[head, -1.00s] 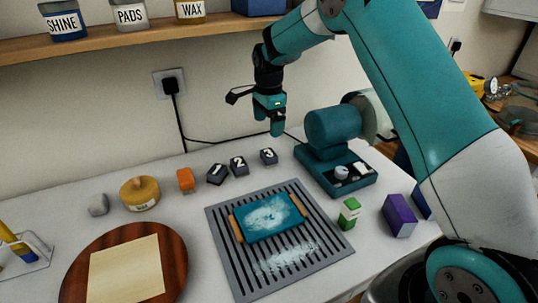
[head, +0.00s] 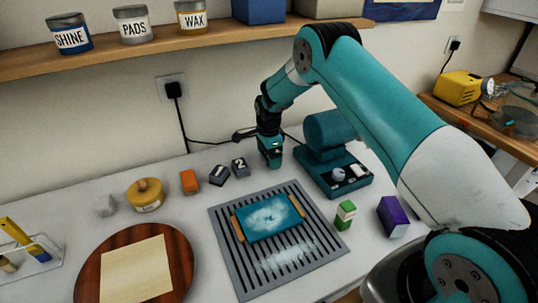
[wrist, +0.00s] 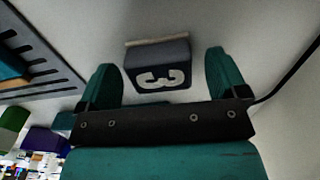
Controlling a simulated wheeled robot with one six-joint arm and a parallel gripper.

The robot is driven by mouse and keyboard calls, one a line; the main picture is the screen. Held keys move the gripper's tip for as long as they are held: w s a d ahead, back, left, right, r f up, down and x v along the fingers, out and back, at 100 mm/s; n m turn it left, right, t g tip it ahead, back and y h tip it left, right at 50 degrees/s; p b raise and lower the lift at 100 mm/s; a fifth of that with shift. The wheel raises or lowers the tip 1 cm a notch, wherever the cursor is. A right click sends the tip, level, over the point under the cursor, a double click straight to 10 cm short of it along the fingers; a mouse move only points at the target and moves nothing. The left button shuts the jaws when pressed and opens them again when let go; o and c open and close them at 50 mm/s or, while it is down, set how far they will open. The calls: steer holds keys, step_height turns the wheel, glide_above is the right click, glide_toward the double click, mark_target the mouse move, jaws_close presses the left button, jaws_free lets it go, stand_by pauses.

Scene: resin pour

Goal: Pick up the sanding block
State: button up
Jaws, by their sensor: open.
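A dark grey block marked 3 (wrist: 157,62), with a tan strip along one edge, sits on the white bench between the two fingers of my open gripper (wrist: 164,72) in the wrist view. In the head view my gripper (head: 272,160) points down over that spot and hides the block. Similar dark blocks marked 1 (head: 219,176) and 2 (head: 240,167) stand just left of it. An orange block (head: 189,181) is further left. No block is labelled as the sanding block.
A teal machine (head: 335,165) stands close right of my gripper. A slatted grey mat (head: 226,248) with a teal tray (head: 268,219) lies in front. A black cord (head: 215,143) runs behind. A green-and-white block (head: 345,214) and a purple box (head: 392,217) stand right.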

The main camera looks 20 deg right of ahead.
steer(key=shift+f, duration=0.25)
steer(key=c, duration=1)
step_height(320, 180, up, 10)
steer(key=b, duration=0.3)
